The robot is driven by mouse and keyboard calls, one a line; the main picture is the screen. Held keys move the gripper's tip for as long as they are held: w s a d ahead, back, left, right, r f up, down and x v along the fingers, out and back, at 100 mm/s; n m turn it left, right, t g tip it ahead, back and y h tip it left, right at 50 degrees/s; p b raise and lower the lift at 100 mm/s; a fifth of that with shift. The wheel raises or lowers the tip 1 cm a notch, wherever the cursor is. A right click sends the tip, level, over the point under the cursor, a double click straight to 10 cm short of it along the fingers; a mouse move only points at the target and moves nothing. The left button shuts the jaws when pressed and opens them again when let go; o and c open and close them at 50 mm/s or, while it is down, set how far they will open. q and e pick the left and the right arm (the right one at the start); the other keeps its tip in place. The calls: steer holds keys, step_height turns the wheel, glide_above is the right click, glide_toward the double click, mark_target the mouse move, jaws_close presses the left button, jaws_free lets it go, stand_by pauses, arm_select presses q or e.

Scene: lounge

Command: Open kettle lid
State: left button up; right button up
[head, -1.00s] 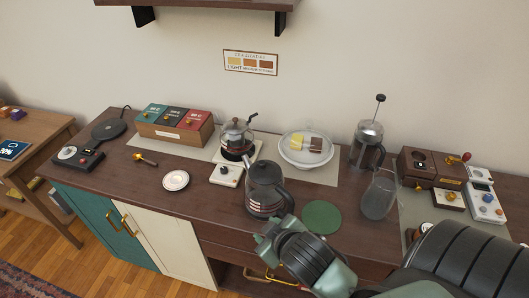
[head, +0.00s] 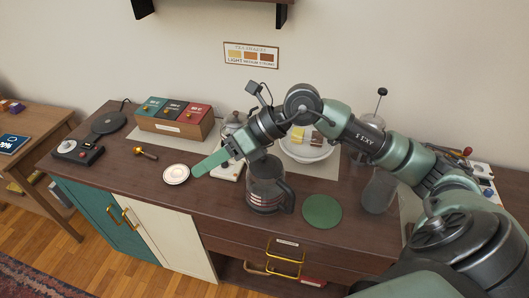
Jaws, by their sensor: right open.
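The kettle (head: 268,192) stands upright on the wooden counter, with a dark body, pale stripes on its side and a dark handle on its right. My right arm crosses above and behind it. My right gripper (head: 208,163) points left, just up and left of the kettle, near a small white saucer (head: 176,174). It is open, with nothing visible in it. My left gripper is out of view.
A round green mat (head: 322,212) lies right of the kettle, with a clear glass (head: 379,192) beyond it. A second pot (head: 232,124) and a glass-domed plate (head: 309,152) are partly hidden behind my arm. A tea box (head: 180,125) stands at the back left.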

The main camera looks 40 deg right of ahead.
mark_target(266, 157)
steer(key=d+f+h, duration=0.2)
steer(key=d+h, duration=0.6)
steer(key=d, duration=0.9)
steer(key=shift+m+g, duration=0.4)
steer(key=p+x, duration=0.1)
steer(key=x, duration=0.3)
steer(key=p+x, duration=0.1)
steer(key=x, duration=0.1)
steer(key=shift+w+d+f+p, duration=0.15)
steer(key=shift+w+p, duration=0.15)
steer(key=shift+w, duration=0.15)
steer(key=shift+w+f, duration=0.15)
steer(key=shift+f, duration=0.35)
jaws_close()
